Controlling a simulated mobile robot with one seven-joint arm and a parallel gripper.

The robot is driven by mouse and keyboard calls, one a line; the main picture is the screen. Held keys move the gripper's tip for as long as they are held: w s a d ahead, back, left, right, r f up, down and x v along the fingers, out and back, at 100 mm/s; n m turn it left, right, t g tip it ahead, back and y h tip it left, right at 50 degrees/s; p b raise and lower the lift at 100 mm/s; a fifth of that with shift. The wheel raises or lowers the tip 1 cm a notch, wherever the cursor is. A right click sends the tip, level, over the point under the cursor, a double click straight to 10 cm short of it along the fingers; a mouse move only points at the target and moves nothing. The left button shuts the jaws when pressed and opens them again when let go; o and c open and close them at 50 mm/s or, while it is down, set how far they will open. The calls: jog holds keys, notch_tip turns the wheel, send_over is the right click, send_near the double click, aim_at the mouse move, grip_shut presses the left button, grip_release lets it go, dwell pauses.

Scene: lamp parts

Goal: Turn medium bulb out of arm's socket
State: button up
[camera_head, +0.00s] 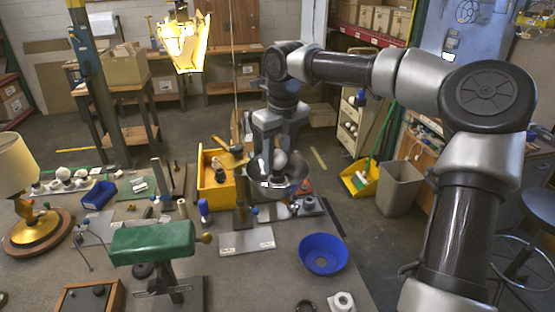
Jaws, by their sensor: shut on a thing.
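My gripper (279,160) points down in the middle of the camera_head view. Its fingers are shut on a pale round bulb (281,158). The bulb sits over a dark grey bowl-shaped shade (290,185), which seems to be the lamp arm's head. The socket is hidden inside the shade and behind the fingers, so I cannot tell whether the bulb is still threaded in it. The shade is above the bench, near a metal base plate (310,207).
A yellow open box (213,195) stands left of the shade. A blue bowl (323,254) and a light plate (246,241) lie in front. A green padded stand (152,242) and a table lamp (14,165) are further left. Several bulbs (66,175) stand behind.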

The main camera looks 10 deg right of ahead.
jog(key=shift+f+n, duration=0.1)
jog(key=shift+n, duration=0.6)
jog(key=shift+s+a+n, duration=0.1)
jog(key=shift+a+n, duration=0.15)
jog(key=shift+n, duration=0.05)
jog(key=shift+d, duration=0.1)
jog(key=shift+d, duration=0.15)
jog(key=o, duration=0.8)
